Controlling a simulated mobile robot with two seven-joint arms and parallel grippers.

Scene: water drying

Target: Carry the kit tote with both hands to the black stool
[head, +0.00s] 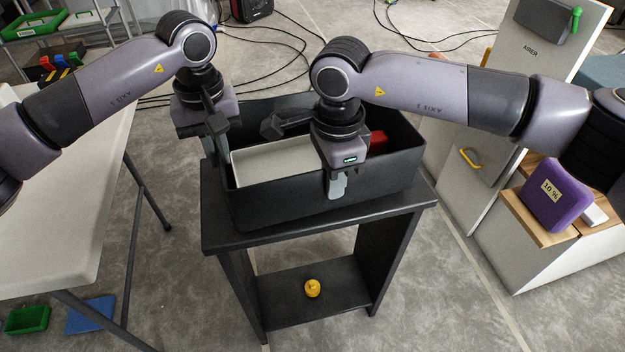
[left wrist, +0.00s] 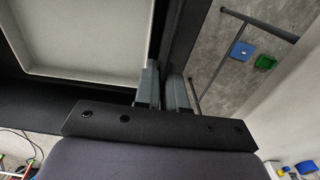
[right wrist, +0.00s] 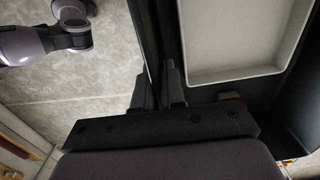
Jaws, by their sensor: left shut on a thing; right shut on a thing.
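The kit tote (head: 390,186) is a dark open bin, on or just above the top of the black stool (head: 228,238); I cannot tell if it fully rests there. It looks level and within the stool top. A pale tray (head: 272,160) and a red item (head: 378,138) lie inside it. My left gripper (head: 217,150) is shut on the tote's left wall; its fingers (left wrist: 165,85) straddle the wall in the left wrist view. My right gripper (head: 337,184) is shut on the tote's near wall, with its fingers (right wrist: 172,85) either side of the rim. My arms hide part of the interior.
A yellow object (head: 312,288) sits on the stool's lower shelf. A white table (head: 60,220) stands at left, with a green bin (head: 27,320) and blue mat (head: 91,315) below. A cabinet with a purple block (head: 555,195) stands at right. Cables (head: 285,60) cross the floor behind.

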